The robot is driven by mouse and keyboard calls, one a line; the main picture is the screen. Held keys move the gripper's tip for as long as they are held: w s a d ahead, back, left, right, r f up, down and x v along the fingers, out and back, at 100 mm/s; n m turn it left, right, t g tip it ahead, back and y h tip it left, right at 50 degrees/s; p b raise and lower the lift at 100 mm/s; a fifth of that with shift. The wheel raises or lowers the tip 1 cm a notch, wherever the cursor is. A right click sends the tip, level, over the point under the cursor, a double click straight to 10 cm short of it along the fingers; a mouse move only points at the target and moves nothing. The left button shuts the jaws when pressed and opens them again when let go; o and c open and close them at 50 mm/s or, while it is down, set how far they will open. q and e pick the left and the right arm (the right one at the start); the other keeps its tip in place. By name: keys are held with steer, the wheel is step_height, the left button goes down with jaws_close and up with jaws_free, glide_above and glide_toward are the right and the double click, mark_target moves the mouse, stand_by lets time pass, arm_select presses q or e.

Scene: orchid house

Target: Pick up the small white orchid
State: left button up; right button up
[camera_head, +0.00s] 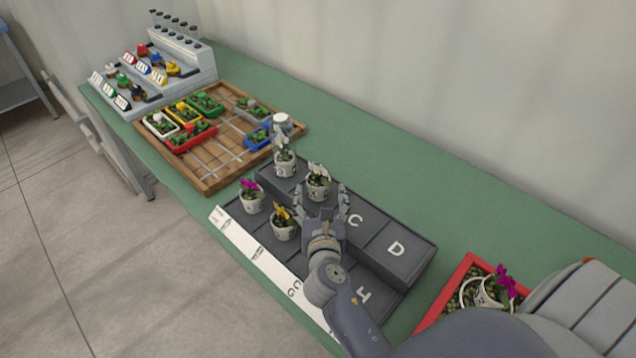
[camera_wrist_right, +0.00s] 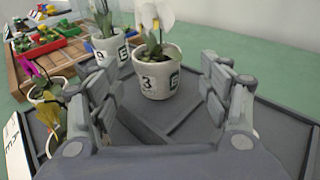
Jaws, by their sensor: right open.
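Two white orchids in white pots stand on the raised back row of the dark stepped rack. The nearer, shorter-looking one (camera_head: 318,182) is just beyond my right gripper (camera_head: 326,212). In the right wrist view, this orchid (camera_wrist_right: 157,72) stands upright ahead of the open fingers, its pot marked 3, with no finger seen touching it. The other white orchid (camera_head: 284,160) stands farther left, and in the wrist view (camera_wrist_right: 108,48) it is behind and left. My right gripper is open and empty. My left gripper is not in view.
A magenta orchid (camera_head: 251,197) and a yellow orchid (camera_head: 284,225) stand on the rack's lower front row, close left of my gripper. A wooden tray (camera_head: 213,183) with planters lies beyond. A red-rimmed tray (camera_head: 446,290) is at right.

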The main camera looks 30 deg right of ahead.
mark_target(319, 189)
steer(key=shift+w+d, duration=0.2)
steer(key=shift+w, duration=0.15)
steer(key=x, duration=0.4)
steer(key=shift+w+a+r+p, duration=0.15)
steer(key=shift+w+r+p, duration=0.05)
steer(key=shift+p, duration=0.2)
steer(key=shift+w+f, duration=0.1)
steer(key=shift+w, duration=0.2)
steer(key=shift+c, duration=0.5)
steer(key=shift+s, duration=0.1)
steer(key=c, duration=0.9)
steer(key=shift+c, duration=1.1)
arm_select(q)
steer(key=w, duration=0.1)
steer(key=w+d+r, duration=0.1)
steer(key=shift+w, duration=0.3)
